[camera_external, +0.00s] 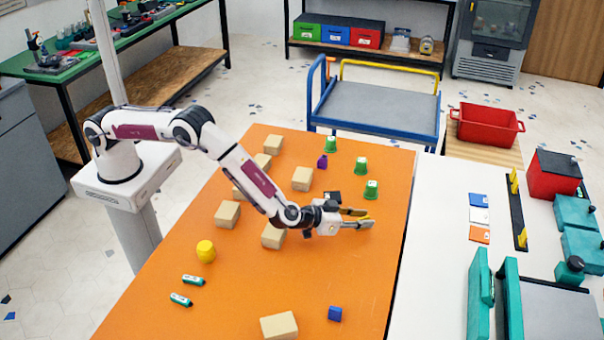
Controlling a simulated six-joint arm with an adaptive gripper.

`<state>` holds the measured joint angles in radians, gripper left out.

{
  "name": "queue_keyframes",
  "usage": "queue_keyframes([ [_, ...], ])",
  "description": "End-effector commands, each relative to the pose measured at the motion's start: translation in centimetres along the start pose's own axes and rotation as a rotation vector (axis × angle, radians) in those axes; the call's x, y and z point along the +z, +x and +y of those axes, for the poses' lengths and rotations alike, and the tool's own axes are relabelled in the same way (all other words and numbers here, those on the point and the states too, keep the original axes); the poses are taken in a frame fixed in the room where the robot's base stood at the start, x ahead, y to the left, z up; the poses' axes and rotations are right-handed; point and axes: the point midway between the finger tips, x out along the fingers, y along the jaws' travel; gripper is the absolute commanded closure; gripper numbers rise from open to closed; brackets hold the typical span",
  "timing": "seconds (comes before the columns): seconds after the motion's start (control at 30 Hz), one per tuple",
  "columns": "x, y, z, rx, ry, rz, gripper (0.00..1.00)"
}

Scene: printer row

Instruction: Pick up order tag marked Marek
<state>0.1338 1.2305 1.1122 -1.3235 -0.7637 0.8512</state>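No name can be read on anything in this view, so I cannot tell which thing is the order tag marked Marek. Two small teal pieces with white label faces, one (193,281) and another (180,299), lie at the left of the orange table. Blue (479,200), white (479,215) and orange (479,235) cards lie in a column on the white table. My gripper (366,218) is low over the right side of the orange table, far from the teal pieces. Something yellow shows at its fingers; whether it is held is unclear.
Several tan blocks (279,326) are spread over the orange table (270,300). A black piece (333,197) is close beside my gripper.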

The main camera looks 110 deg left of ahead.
Motion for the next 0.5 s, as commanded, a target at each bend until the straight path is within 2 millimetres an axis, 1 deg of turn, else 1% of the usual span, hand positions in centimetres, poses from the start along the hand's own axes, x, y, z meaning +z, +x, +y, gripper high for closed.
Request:
queue_keyframes([
  [0.43,0.01,0.0,-0.01,0.0,0.0,0.0,0.75],
  [0.47,0.0,0.0,-0.01,0.0,0.0,0.0,0.8],
  [0.5,0.0,0.0,-0.01,0.0,0.0,0.0,0.9],
])
